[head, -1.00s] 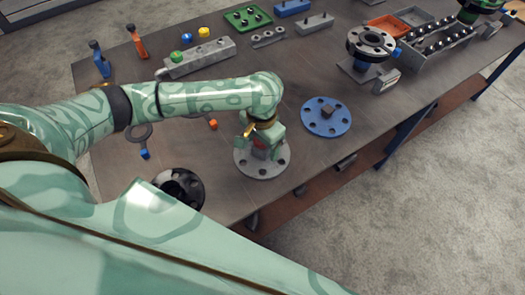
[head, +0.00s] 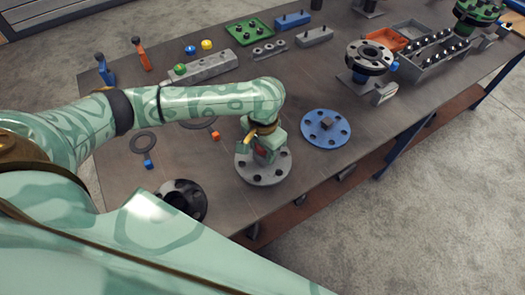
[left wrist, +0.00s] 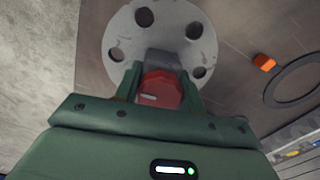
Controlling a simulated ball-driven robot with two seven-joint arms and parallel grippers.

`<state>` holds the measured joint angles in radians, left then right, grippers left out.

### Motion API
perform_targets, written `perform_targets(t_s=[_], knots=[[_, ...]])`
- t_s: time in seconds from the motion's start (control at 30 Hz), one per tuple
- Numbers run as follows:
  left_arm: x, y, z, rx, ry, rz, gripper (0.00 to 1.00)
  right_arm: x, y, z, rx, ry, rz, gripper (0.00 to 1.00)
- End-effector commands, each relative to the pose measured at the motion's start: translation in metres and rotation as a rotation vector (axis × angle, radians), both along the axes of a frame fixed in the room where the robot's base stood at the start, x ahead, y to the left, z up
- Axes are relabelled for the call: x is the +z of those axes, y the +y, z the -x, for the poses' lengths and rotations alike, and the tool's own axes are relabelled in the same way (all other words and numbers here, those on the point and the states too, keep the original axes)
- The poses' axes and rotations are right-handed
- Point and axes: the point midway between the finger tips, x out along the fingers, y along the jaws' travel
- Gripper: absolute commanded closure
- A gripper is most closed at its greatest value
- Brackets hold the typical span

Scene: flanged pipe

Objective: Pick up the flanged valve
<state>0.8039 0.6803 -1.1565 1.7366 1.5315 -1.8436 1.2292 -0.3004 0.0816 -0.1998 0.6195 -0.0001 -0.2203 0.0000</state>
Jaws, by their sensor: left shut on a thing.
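The flanged valve (head: 264,176) is a grey round flange with bolt holes, with a grey block and red part on top, near the table's front edge. In the left wrist view the valve (left wrist: 165,40) shows its flange beyond the fingers and the red part between them. My left gripper (head: 262,146) is above the flange, pointing down, shut on the red part; it also shows in the left wrist view (left wrist: 160,88). Whether the flange touches the table I cannot tell. My right gripper is not in view.
A blue flange (head: 326,129) lies to the right and a dark ring-shaped part (head: 183,200) to the left. A flat ring (head: 143,143) and a small orange block (head: 215,135) lie nearby. A black flange on a stand (head: 369,59) is farther right.

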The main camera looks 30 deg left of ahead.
Motion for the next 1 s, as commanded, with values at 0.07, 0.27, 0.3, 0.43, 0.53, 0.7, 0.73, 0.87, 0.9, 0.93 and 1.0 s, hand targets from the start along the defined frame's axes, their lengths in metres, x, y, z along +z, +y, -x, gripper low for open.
perform_targets(t_s=[0.07,0.27,0.3,0.43,0.53,0.7,0.73,0.87,0.9,0.93,1.0], knots=[[0.024,-0.011,-0.001,-0.004,-0.009,0.003,1.00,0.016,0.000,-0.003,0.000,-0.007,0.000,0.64],[0.068,-0.047,0.003,-0.005,-0.009,0.004,1.00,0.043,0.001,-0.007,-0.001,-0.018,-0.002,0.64],[0.077,-0.054,0.004,-0.005,-0.010,0.002,1.00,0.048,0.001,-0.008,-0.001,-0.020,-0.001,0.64],[0.087,-0.089,0.008,-0.005,-0.006,0.003,1.00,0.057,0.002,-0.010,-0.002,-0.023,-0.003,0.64],[0.094,-0.109,0.010,-0.003,-0.005,0.003,1.00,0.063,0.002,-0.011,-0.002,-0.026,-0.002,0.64],[0.102,-0.131,0.013,-0.001,-0.005,0.002,1.00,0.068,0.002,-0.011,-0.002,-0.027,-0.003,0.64],[0.103,-0.133,0.013,-0.001,-0.005,0.001,1.00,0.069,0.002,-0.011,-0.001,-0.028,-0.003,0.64],[0.104,-0.139,0.014,-0.001,-0.004,0.001,1.00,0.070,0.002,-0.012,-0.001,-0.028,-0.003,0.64],[0.104,-0.140,0.014,0.000,-0.004,0.001,1.00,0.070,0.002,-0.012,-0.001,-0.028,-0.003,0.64],[0.104,-0.140,0.015,0.000,-0.004,0.001,1.00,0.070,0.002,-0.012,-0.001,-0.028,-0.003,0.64],[0.104,-0.140,0.015,0.000,-0.004,0.001,1.00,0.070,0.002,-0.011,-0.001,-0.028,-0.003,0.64]])
